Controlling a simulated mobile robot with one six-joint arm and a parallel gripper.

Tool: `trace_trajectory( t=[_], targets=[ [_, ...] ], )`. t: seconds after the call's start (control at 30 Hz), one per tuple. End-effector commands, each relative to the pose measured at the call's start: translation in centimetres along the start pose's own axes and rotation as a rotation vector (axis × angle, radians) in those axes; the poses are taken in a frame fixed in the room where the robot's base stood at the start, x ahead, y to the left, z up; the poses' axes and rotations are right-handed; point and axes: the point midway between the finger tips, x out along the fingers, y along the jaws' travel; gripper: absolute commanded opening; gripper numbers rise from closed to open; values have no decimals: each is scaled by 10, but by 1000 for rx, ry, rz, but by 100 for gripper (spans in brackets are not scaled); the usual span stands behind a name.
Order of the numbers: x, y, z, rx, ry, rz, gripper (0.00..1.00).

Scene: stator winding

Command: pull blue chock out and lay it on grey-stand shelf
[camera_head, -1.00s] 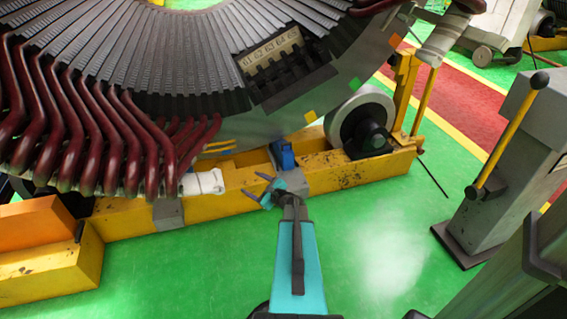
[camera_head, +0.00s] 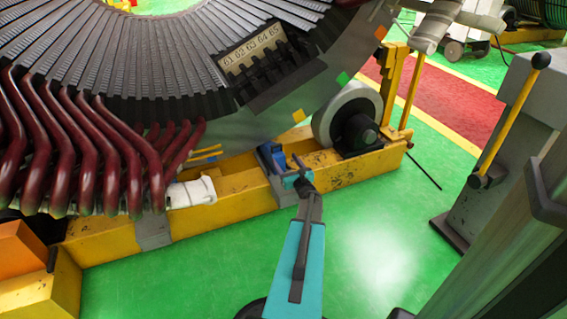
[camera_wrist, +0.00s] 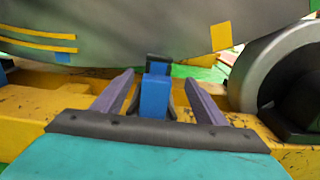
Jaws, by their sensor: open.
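The blue chock (camera_head: 268,156) sits on the yellow beam under the stator's rim, left of the grey roller. In the wrist view the blue chock (camera_wrist: 156,92) stands upright with a dark top, in line with the gap between my two fingers. My gripper (camera_head: 291,168) is open at the chock's near side. In the wrist view the fingers of my gripper (camera_wrist: 157,95) point toward the chock, one on each side; I cannot tell whether they touch it. The grey stand (camera_head: 497,165) with a yellow lever is at the right; its shelf I cannot make out clearly.
The yellow beam (camera_head: 232,203) runs under the stator (camera_head: 130,80). A grey roller (camera_head: 345,118) is right of the chock. A white wrapped bundle (camera_head: 190,192) lies on the beam at left. The green floor (camera_head: 375,235) between arm and stand is clear.

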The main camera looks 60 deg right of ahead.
Motion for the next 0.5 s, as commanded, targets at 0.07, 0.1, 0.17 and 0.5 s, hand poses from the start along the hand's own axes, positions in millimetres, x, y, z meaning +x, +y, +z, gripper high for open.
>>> trace_trajectory(
  t=[0.07, 0.1, 0.17, 0.5],
  targets=[
    [3, 2, 0, -1, 0, 3, 66],
    [4, 2, -1, -1, 0, 3, 66],
    [8, 3, -1, -1, 0, 4, 66],
    [45, 4, -3, -1, 0, 7, 66]
  ],
)
